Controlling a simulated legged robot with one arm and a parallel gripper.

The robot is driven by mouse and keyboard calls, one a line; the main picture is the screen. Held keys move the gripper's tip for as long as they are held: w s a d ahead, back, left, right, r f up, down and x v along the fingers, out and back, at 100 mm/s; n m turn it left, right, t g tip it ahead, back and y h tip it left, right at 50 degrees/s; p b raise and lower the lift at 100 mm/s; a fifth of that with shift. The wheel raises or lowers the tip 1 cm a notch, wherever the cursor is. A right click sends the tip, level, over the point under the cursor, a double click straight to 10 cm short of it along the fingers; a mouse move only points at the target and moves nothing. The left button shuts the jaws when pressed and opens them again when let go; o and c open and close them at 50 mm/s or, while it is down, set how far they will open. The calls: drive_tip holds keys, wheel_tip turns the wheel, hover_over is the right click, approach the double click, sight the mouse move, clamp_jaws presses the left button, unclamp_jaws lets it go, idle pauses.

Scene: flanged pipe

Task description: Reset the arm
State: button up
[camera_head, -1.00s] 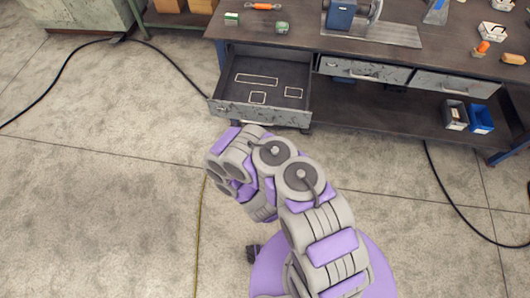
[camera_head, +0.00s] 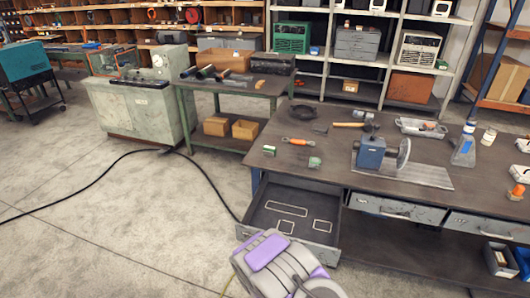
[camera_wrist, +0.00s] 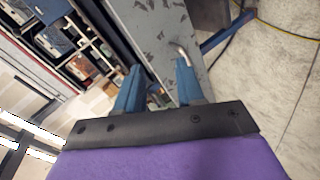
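My arm shows at the bottom of the head view, just in front of the open drawer (camera_head: 290,210). My gripper is hard to make out there. In the wrist view my gripper (camera_wrist: 158,70) has its two blue fingers apart with nothing held between them. A grey, scuffed drawer front (camera_wrist: 150,35) with a metal handle (camera_wrist: 182,52) lies beyond the fingertips. I cannot tell whether a finger touches it. The open drawer is empty apart from light outlines on its floor.
The workbench (camera_head: 330,145) carries a blue vise-like machine (camera_head: 371,152), an orange-handled tool (camera_head: 298,141), a hammer (camera_head: 352,125) and a spray bottle (camera_head: 464,147). A green-framed table (camera_head: 225,85) stands at its left. A black cable (camera_head: 95,178) crosses the open floor.

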drive_tip(key=s+r+m+g+y, duration=0.1)
drive_tip(key=s+r+m+g, duration=0.35)
drive_tip(key=r, duration=0.45)
drive_tip(key=s+r+m+g, duration=0.4)
drive_tip(key=r+m, duration=0.1)
drive_tip(key=r, duration=0.5)
drive_tip(key=s+r+g, duration=0.2)
drive_tip(key=s+r, duration=0.3)
drive_tip(key=s, duration=0.5)
drive_tip(key=s+r+m+g+y, duration=0.1)
drive_tip(key=s+r+g, duration=0.1)
drive_tip(key=s+r, duration=0.4)
drive_tip(key=s+r+m+g+y, duration=0.1)
drive_tip(key=s+r, duration=0.5)
drive_tip(key=s, duration=0.7)
drive_tip(key=shift+s+a+g, duration=0.15)
drive_tip(key=shift+s+g, duration=0.2)
drive_tip(key=shift+g, duration=0.2)
